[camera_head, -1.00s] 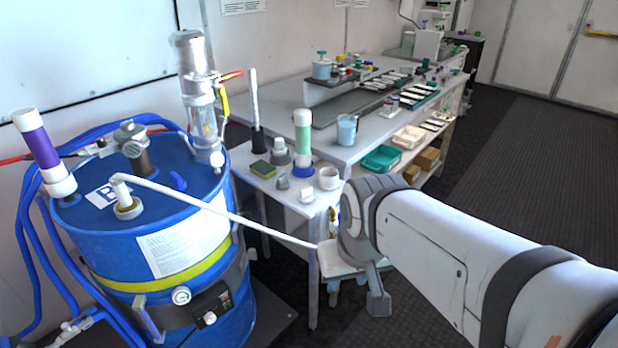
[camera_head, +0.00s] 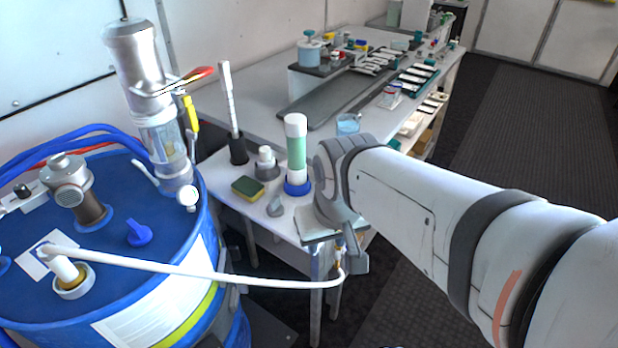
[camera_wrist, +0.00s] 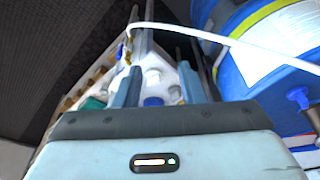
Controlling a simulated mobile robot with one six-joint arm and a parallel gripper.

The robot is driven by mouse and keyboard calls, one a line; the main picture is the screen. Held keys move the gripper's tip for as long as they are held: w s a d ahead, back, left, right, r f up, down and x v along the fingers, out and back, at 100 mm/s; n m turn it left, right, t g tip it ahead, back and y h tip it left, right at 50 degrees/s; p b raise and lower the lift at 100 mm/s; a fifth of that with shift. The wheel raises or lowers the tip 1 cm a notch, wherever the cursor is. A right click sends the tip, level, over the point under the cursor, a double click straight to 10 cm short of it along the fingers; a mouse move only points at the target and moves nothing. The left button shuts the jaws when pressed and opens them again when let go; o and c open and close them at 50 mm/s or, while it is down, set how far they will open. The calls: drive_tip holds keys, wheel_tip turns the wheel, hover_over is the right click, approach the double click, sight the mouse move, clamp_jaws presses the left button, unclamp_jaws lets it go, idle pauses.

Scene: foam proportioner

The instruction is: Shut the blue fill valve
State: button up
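A small blue lever (camera_wrist: 119,51) sits on a brass fitting by the white hose, ahead and left of my fingers in the wrist view. In the head view the brass fitting (camera_head: 339,246) shows at the hose's end, by the table's front corner, partly hidden by my arm. A blue knob (camera_head: 139,233) stands on the blue drum's lid. I cannot tell for sure which is the fill valve.
The blue drum (camera_head: 190,262) stands at left, with a clear-bodied pump (camera_head: 160,130) on top. The white hose (camera_head: 200,274) crosses from the drum toward my arm. The side table holds a sponge (camera_head: 248,188) and a green tube (camera_head: 296,150). Dark floor is clear at right.

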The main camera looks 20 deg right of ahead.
drive_tip(key=shift+o, duration=0.4)
drive_tip(key=shift+s, duration=0.15)
drive_tip(key=shift+o, duration=0.2)
drive_tip(key=shift+d+f, duration=0.1)
drive_tip(key=shift+f, duration=0.15)
drive_tip(key=w+d+f+m+g+y+b, duration=0.1)
drive_tip(key=w+f+m+g+y+b, duration=0.15)
drive_tip(key=f+m+y+b, duration=0.45)
drive_tip(key=w+d+f+m+g+y+b, duration=0.1)
drive_tip(key=w+f+m+y+b, duration=0.15)
drive_tip(key=f+m, duration=0.45)
drive_tip(key=w+d+f+m+t+y+b, duration=0.1)
drive_tip(key=w+d+f+m+t+b, duration=0.25)
drive_tip(key=d+f+m+t, duration=0.45)
drive_tip(key=w+d+f+m+t+b, duration=0.3)
drive_tip(key=w+d+f+m+t, duration=0.2)
drive_tip(key=d+f+m+t, duration=0.4)
drive_tip(key=w+a, duration=0.1)
drive_tip(key=w, duration=0.1)
drive_tip(key=w+a+n+g, duration=0.1)
drive_tip(key=w+a+r+n+g, duration=0.1)
drive_tip(key=w+a, duration=0.1)
drive_tip(key=shift+w, duration=0.3)
drive_tip(key=shift+c, duration=0.3)
